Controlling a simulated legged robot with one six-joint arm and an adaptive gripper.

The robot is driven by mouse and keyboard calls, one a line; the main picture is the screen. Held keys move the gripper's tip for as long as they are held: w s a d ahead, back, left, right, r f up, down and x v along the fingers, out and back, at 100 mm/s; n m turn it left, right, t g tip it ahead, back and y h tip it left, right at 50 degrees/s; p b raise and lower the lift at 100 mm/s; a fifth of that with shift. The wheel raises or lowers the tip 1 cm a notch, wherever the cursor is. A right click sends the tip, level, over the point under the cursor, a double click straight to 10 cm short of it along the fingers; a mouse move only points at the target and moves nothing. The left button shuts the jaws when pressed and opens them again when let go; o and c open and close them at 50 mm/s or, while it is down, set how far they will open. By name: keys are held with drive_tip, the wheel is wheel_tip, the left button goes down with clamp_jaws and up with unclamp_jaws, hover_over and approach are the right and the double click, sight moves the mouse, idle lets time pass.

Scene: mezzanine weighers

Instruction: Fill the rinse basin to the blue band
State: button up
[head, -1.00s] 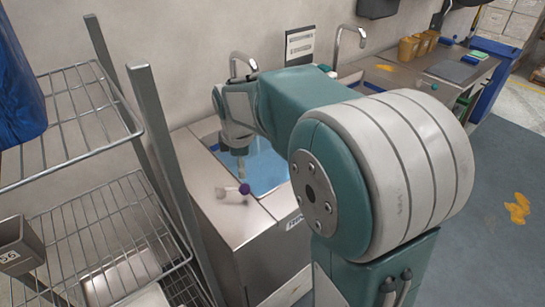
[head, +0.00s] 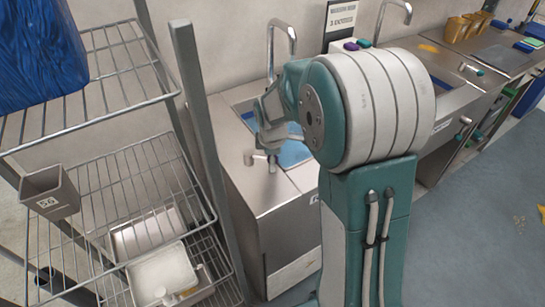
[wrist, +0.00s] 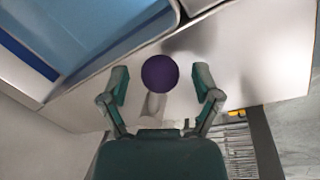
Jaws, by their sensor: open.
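The rinse basin (head: 255,102) is set in a steel counter, with pale blue water (head: 293,152) inside. The water also shows in the wrist view (wrist: 90,25), beside a dark blue band (wrist: 27,53) along the basin wall. A tall curved tap (head: 291,42) stands behind the basin. A round purple knob (wrist: 160,73) on a pale stem sits on the counter beside the basin. My gripper (wrist: 161,83) is open, with one finger on each side of the knob and gaps between. In the head view my gripper (head: 260,157) is low over the counter's front, and the purple knob is not clearly visible.
A wire rack (head: 130,170) stands close on the left, holding a grey bin (head: 50,192) and a white tray (head: 162,275). A second tap (head: 405,12) and sink are to the right. A sign (head: 340,18) hangs on the wall. Open floor (head: 470,225) lies right.

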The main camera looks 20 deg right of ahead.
sight(262, 179)
clamp_jaws()
drive_tip(key=shift+s+a+m, duration=0.1)
drive_tip(key=shift+s+m, duration=0.1)
drive_tip(key=shift+m, duration=0.1)
idle(0.6)
drive_tip(key=shift+s+a+m, duration=0.35)
drive_tip(key=shift+s+m, duration=0.05)
drive_tip(key=shift+m, duration=0.4)
drive_tip(key=shift+s+a+m+h, duration=0.2)
drive_tip(key=shift+s+a+m, duration=0.1)
drive_tip(key=shift+m, duration=0.3)
drive_tip(key=shift+s+a+m+h, duration=0.2)
drive_tip(key=shift+a+m, duration=0.1)
drive_tip(key=shift+m, duration=0.3)
drive_tip(key=shift+s+a+m+g, duration=0.2)
drive_tip(key=shift+a+m, duration=0.25)
drive_tip(key=shift+m, duration=0.4)
drive_tip(key=shift+s+a+m+g, duration=0.2)
drive_tip(key=shift+a+m, duration=0.2)
drive_tip(key=shift+m, duration=0.4)
drive_tip(key=shift+s+a+m+g, duration=0.2)
drive_tip(key=shift+a+m, duration=0.25)
drive_tip(key=shift+m, duration=0.4)
